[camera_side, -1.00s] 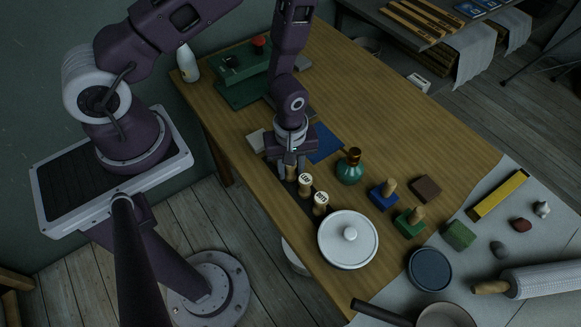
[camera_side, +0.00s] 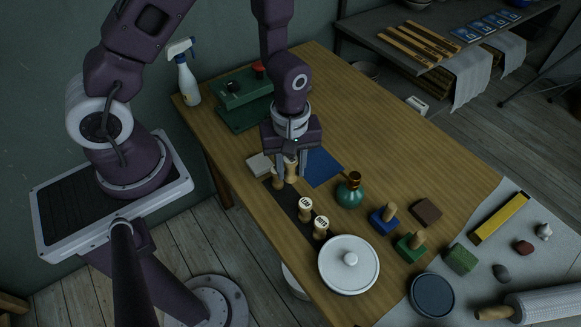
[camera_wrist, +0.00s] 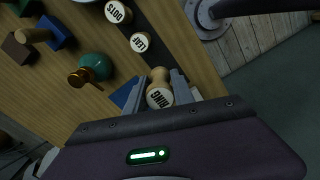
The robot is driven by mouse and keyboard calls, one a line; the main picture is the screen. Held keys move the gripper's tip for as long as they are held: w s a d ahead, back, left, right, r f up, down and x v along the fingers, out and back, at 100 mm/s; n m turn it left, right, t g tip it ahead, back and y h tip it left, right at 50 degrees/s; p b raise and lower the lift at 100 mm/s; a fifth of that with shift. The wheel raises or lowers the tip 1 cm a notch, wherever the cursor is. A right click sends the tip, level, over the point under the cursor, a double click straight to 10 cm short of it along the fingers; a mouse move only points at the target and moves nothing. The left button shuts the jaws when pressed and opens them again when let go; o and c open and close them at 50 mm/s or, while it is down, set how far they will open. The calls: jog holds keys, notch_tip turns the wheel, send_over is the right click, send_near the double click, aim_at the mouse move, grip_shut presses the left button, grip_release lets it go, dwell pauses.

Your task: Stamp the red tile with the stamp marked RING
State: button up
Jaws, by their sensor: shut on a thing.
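In the side view the held stamp shows only in part between the fingers, above the dark strip (camera_side: 296,206). A pale wooden form (camera_side: 278,181) shows just left of it; I cannot tell whether it is a separate piece. I cannot make out a clearly red tile. A pale tile (camera_side: 258,164) lies left of the gripper and a blue tile (camera_side: 322,168) right of it.
Two other marked stamps (camera_side: 305,203) (camera_side: 320,224) stand on the strip near a white lidded pot (camera_side: 340,272). A green flask (camera_side: 349,193), blue block (camera_side: 380,224), green block (camera_side: 408,250) and brown block (camera_side: 426,211) stand to the right. The table's back right is clear.

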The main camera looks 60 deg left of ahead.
jog(key=shift+w+a, duration=0.2)
jog(key=shift+w, duration=0.1)
grip_shut()
jog(key=w+a+n, duration=0.3)
jog(key=w+a, duration=0.1)
jog(key=a, duration=0.3)
jog(key=w+a+n, duration=0.3)
jog(key=w+a, duration=0.1)
jog(key=a, duration=0.4)
jog(key=w+a+n, duration=0.3)
jog(key=w+a, duration=0.2)
jog(key=a, duration=0.2)
jog(key=shift+a, duration=0.25)
jog(key=shift+f, duration=2.6)
jog(key=shift+s+f, duration=0.1)
jog(key=shift+f, duration=0.5)
notch_tip(320, 180, up, 7)
